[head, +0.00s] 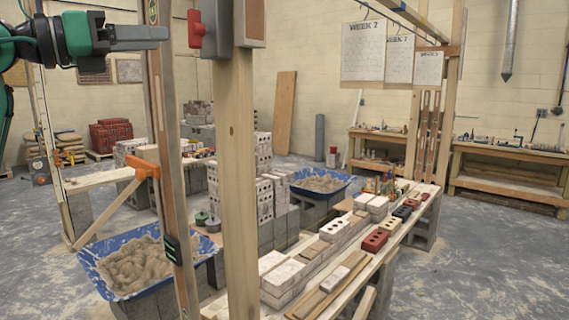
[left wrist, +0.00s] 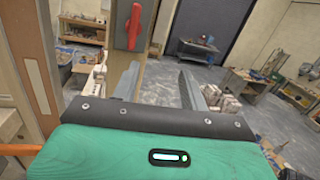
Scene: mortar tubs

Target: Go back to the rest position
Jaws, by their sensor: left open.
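My left gripper (head: 142,38) is raised at the top left of the head view, its grey fingers pointing right toward the wooden posts. In the left wrist view its two fingers (left wrist: 158,88) stand apart with nothing between them. A blue mortar tub (head: 112,284) full of sandy mortar stands low at the left, well below the gripper. A second blue mortar tub (head: 331,193) sits further back on grey blocks. My right gripper is in neither view.
A wooden post (head: 238,180) with a red switch (head: 195,28) rises close to the gripper's fingertips. A plank bench (head: 345,280) carries bricks at the right. Paper sheets (head: 364,50) hang from a wooden frame. Open floor (head: 470,270) lies at the right.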

